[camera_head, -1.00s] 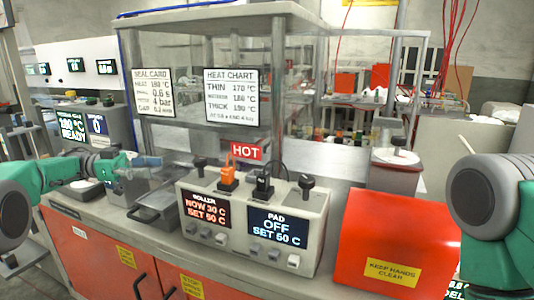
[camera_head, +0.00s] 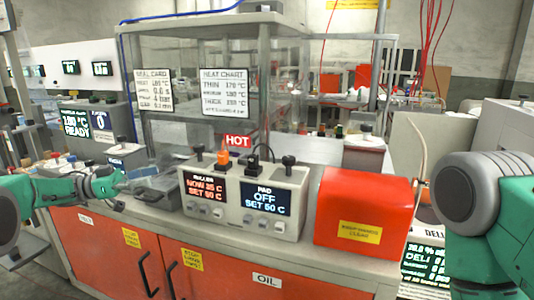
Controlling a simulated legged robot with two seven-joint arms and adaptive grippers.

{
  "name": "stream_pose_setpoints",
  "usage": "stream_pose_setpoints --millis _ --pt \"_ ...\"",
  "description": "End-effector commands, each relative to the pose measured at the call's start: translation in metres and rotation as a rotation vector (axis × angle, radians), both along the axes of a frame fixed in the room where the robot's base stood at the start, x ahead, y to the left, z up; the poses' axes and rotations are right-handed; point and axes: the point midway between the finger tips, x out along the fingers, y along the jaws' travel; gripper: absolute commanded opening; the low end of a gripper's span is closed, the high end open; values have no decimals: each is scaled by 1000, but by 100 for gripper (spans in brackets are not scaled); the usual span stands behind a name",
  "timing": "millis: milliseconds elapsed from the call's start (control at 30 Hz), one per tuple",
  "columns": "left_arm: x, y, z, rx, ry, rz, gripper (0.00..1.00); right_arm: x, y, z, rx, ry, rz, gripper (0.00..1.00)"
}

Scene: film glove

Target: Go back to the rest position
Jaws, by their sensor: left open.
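My left gripper (camera_head: 112,184) is at the left end of the bench, in front of a dark grey tray (camera_head: 160,188). Its jaws are small and partly blurred, but they look open, with nothing seen between them. My right arm (camera_head: 480,215) enters at the right edge, and its gripper is out of the picture. The control box (camera_head: 240,220) stands on the bench, its screens reading "ROLLER NOW 35 C SET 50 C" and "PAD OFF SET 50 C".
A red cover (camera_head: 360,205) labelled keep hands clear stands right of the control box. A clear-walled enclosure with a heat chart (camera_head: 223,93) and a HOT sign (camera_head: 237,141) rises behind. Orange cabinet doors (camera_head: 225,275) lie below the bench edge.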

Motion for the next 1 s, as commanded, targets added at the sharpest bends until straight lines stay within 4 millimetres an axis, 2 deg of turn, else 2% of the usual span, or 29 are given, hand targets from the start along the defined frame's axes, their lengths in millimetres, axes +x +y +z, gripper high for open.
stream_pose_setpoints --millis 167,333,467,567,600,667,700,767,800,867,900,967,1000 --pt "10 -11 -24 -87 38 122 51 -1 0 0 0 1 0 40" --pt "19 -21 -68 -156 118 305 51 -1 0 0 0 1 0 40" --pt "15 -29 -127 -163 241 516 51 -1 0 0 0 1 0 40" --pt "-5 -34 -185 -107 371 693 51 -1 0 0 0 1 0 40" --pt "-18 -35 -210 -67 429 759 51 -1 0 0 0 1 0 40" --pt "-45 -36 -247 8 523 853 51 -1 0 0 0 2 0 40" --pt "-65 -37 -270 64 584 905 51 -1 0 0 0 2 0 40" --pt "-100 -37 -301 157 674 972 51 -1 0 0 0 2 0 40" --pt "-125 -37 -319 224 732 1006 51 -1 0 0 0 2 0 40" --pt "-165 -36 -343 326 817 1048 51 -1 0 0 0 2 0 40" --pt "-193 -35 -355 397 873 1069 51 -1 0 0 0 2 0 40" --pt "-237 -34 -370 506 954 1089 51 -1 0 0 0 1 0 40" --pt "-266 -32 -377 579 1006 1099 51 -1 0 0 0 1 0 40"
